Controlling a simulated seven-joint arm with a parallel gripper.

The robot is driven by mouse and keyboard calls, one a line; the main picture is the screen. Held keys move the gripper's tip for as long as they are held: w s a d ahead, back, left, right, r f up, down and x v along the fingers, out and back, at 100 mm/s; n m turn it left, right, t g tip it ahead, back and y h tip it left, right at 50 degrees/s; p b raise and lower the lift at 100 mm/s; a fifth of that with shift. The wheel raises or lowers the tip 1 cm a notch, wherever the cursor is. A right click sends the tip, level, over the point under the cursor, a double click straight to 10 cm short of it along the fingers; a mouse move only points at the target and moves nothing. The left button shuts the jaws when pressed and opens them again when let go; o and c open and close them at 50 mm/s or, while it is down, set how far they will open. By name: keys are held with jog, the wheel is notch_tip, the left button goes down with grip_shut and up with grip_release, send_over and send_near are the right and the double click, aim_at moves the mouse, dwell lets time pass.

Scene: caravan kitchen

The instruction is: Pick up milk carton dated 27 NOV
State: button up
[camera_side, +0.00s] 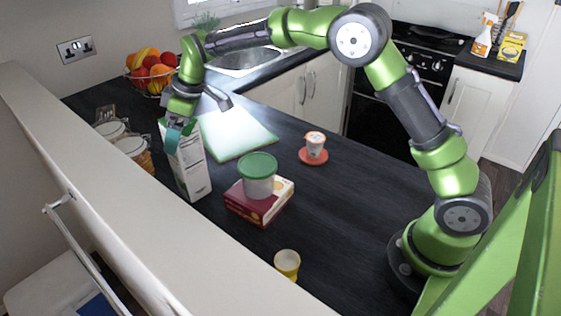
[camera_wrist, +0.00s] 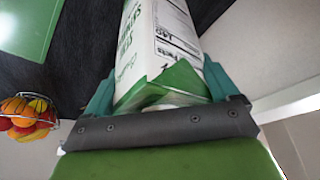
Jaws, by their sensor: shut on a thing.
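A white and green carton (camera_side: 192,167) stands upright on the dark worktop at the left in the side view, beside the glass jars. My gripper (camera_side: 180,128) is at its top, coming from above. In the wrist view the carton (camera_wrist: 163,40) lies between the two teal fingers, and my gripper (camera_wrist: 160,100) is shut on its green top. Printed text and a nutrition panel show on its side. I cannot read a date on it. In the side view my fingers cover part of its top.
A green cutting board (camera_side: 235,136) lies right of the carton. A green-lidded tub (camera_side: 258,180) sits on a red and white box (camera_side: 262,208).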

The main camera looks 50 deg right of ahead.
jog(key=shift+c, duration=1.1)
jog(key=shift+r, duration=0.1)
jog(key=shift+r, duration=0.1)
